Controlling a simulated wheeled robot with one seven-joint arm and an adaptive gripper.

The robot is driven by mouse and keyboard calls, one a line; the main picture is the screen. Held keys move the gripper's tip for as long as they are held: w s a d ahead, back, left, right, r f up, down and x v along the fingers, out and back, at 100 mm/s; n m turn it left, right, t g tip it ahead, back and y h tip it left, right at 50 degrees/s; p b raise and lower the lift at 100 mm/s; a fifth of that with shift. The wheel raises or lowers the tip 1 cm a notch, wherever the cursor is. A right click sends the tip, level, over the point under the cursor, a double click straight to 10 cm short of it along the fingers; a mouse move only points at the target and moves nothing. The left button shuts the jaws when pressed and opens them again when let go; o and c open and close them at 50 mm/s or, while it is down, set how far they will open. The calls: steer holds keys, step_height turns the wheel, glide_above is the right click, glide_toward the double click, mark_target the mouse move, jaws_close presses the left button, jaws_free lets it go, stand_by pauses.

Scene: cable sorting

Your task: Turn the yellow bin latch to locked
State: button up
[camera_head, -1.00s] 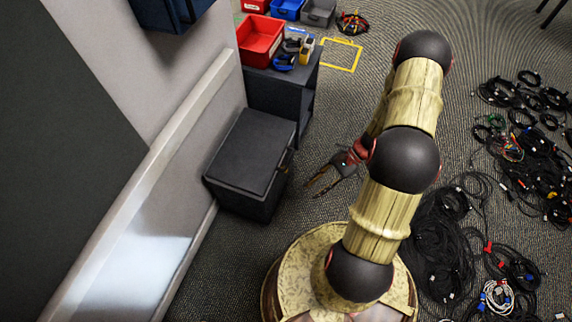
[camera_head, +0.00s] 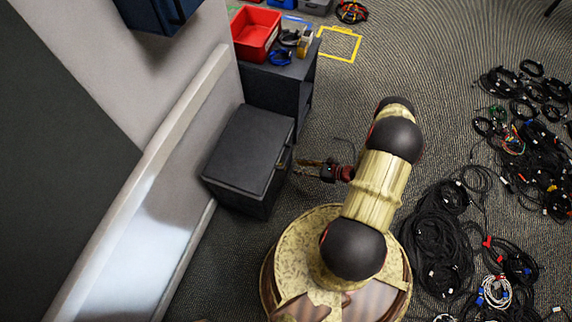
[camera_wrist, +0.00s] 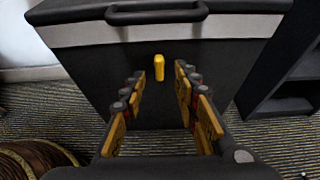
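The yellow latch (camera_wrist: 159,67) stands upright on the front face of the dark bin (camera_wrist: 75,65) in the wrist view, just below its light rim and handle (camera_wrist: 157,13). In the head view the lidded bin (camera_head: 245,155) stands against the wall, and the latch is too small to make out. My gripper (camera_head: 299,168) points left at the bin's front side, close to it. In the wrist view my gripper (camera_wrist: 158,90) is open and empty, its fingers on either side of the line to the latch. The latch appears ahead of the fingertips, apart from them.
A dark shelf unit (camera_head: 275,88) with a red tray (camera_head: 256,33) stands next to the bin. It also shows at the right in the wrist view (camera_wrist: 285,70). Piles of cables (camera_head: 435,235) lie on the carpet at right. Open carpet lies between.

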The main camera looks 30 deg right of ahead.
steer(key=b+x, duration=0.2)
steer(key=x, duration=0.5)
steer(key=shift+a+f, duration=0.15)
steer(key=shift+w, duration=0.1)
steer(key=shift+c, duration=0.2)
jaws_close()
